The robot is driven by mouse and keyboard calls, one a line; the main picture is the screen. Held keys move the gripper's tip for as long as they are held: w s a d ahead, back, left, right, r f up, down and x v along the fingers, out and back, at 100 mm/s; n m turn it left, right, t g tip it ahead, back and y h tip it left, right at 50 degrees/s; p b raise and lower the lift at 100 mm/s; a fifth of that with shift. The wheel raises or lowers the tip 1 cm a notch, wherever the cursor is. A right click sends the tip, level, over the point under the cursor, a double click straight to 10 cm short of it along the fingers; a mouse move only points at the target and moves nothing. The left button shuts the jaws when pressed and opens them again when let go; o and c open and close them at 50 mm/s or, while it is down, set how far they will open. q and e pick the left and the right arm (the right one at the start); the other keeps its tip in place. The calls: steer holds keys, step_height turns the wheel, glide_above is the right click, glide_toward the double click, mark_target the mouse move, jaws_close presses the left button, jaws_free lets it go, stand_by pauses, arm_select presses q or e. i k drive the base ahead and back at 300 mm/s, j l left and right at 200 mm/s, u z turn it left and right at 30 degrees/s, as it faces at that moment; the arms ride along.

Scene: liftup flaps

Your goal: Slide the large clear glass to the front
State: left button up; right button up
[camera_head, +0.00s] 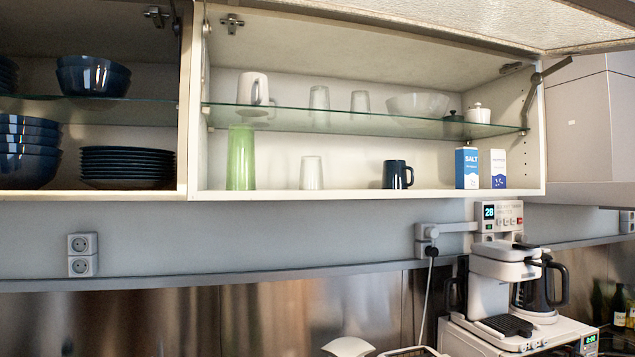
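Several clear glasses stand upright in the open wall cabinet. On the glass shelf, a taller clear glass (319,98) stands right of a white mug, with a shorter clear glass (360,101) to its right. Another clear glass (311,173) stands below on the cabinet floor, between a tall green glass (241,158) and a dark mug (396,174). I cannot tell for sure which clear glass is the largest; the one on the shelf at left looks tallest there. Neither of my grippers shows in the head view, and nothing touches the glasses.
The flap door (450,20) is raised above the cabinet. The glass shelf (285,121) also holds the white mug (253,90), a bowl (417,105) and small pots. Cartons (467,168) stand at lower right. A coffee machine (505,275) stands below. Dark bowls (93,76) fill the left compartment.

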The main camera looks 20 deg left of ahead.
mark_target(311, 172)
steer(key=l+u, duration=0.15)
steer(key=u, duration=0.2)
steer(key=k+l+u, duration=0.1)
steer(key=u, duration=0.25)
